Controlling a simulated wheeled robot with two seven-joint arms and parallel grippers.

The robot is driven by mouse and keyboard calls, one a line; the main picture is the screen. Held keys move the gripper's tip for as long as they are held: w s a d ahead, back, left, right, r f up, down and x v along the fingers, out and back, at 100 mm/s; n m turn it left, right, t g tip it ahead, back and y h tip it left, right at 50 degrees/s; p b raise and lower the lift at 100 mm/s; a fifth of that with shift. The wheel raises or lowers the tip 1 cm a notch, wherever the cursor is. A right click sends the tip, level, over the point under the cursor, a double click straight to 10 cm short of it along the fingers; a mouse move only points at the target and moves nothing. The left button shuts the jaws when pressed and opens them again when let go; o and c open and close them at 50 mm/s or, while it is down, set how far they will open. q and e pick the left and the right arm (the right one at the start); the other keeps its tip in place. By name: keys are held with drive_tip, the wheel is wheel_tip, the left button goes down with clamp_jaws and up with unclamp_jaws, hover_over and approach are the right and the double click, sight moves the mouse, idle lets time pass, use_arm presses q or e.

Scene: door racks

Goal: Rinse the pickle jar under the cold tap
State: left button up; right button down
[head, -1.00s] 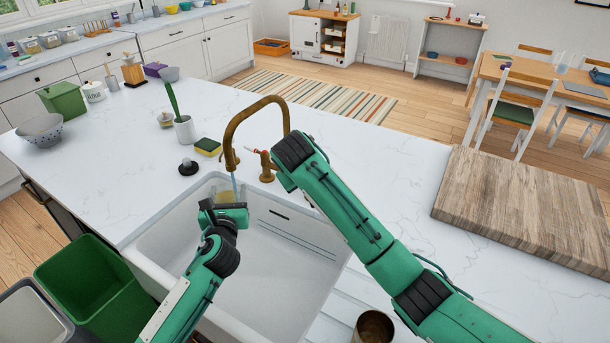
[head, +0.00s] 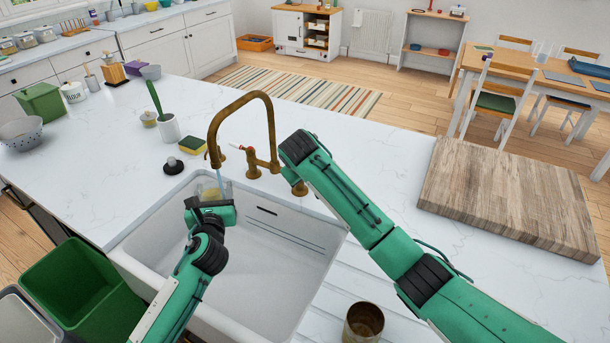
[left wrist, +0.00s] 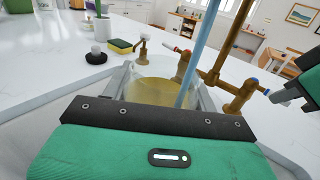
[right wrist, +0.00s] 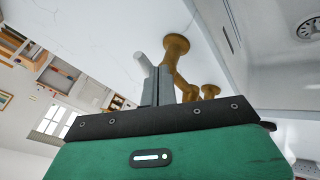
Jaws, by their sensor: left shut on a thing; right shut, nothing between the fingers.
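The pickle jar (head: 212,191) is clear glass with yellowish liquid inside; it shows larger in the left wrist view (left wrist: 158,90). My left gripper (head: 208,201) is shut on it and holds it over the sink, below the brass spout (head: 240,98). A blue water stream (left wrist: 204,48) runs from the spout down at the jar. A red-tipped tap handle (left wrist: 183,52) and a blue-tipped one (left wrist: 246,93) flank the spout. My right gripper (left wrist: 288,92) is shut and empty close beside the blue-tipped handle; in the head view my right arm hides its fingers.
The white sink (head: 275,262) lies below the jar. A black stopper (head: 173,165), a sponge (head: 192,145) and a utensil pot (head: 167,128) stand left of the tap. A wooden board (head: 510,195) lies right, and a brass cup (head: 363,322) stands in front.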

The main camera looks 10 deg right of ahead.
drive_tip(key=shift+w+d+n+y, duration=0.25)
drive_tip(key=shift+d+n+y, duration=0.25)
drive_tip(key=shift+d+n, duration=0.25)
drive_tip(key=shift+w+d+n+y, duration=0.25)
drive_tip(key=shift+d+n+y, duration=0.35)
drive_tip(key=shift+n, duration=0.25)
drive_tip(key=s+a+r, duration=0.1)
drive_tip(key=s+r, duration=0.8)
drive_tip(key=shift+a, duration=0.35)
use_arm(q)
drive_tip(key=shift+s, duration=0.1)
use_arm(e)
drive_tip(key=shift+w+r, duration=0.1)
drive_tip(key=shift+r, duration=0.05)
use_arm(q)
drive_tip(key=shift+s+r+p, duration=0.1)
drive_tip(key=shift+s+p, duration=0.55)
drive_tip(key=shift+s, duration=0.7)
drive_tip(key=shift+s+d+p, duration=0.2)
drive_tip(key=shift+s+p, duration=0.55)
drive_tip(key=shift+s, duration=1.85)
use_arm(e)
drive_tip(key=shift+r, duration=1.35)
